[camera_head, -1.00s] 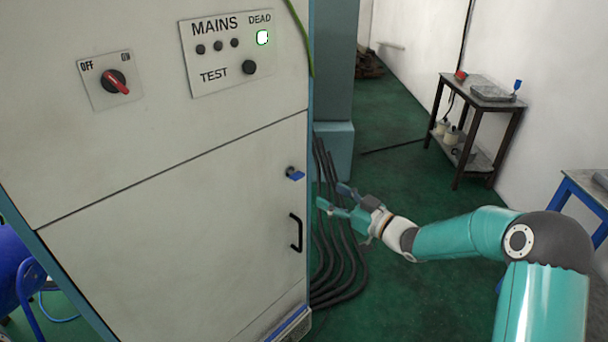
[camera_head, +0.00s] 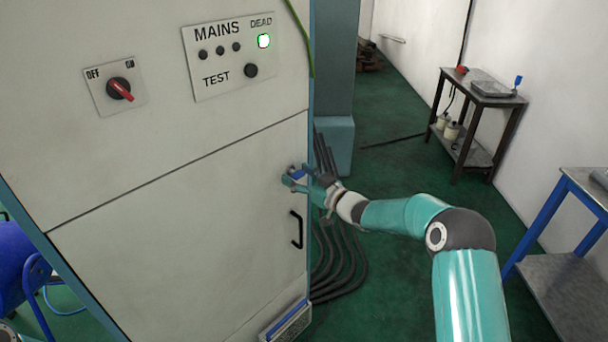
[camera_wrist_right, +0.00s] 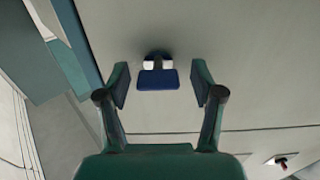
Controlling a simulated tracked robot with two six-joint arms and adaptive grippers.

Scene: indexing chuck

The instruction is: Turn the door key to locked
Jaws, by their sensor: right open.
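The blue door key (camera_wrist_right: 157,79) sits in its lock on the cabinet door, between the open fingers of my right gripper (camera_wrist_right: 160,88) in the right wrist view. Both fingers stand apart from the key, with a gap on each side. In the head view my right gripper (camera_head: 297,178) is at the key (camera_head: 298,174), which it partly covers. The cabinet door (camera_head: 190,240) is closed, with a black handle (camera_head: 297,230) below the key.
Above are a red rotary switch (camera_head: 120,89) and a MAINS panel (camera_head: 245,58) with a lit green DEAD lamp. Black cables (camera_head: 335,250) run down beside the cabinet. A side table (camera_head: 480,95) and a blue bench (camera_head: 575,220) stand to the right.

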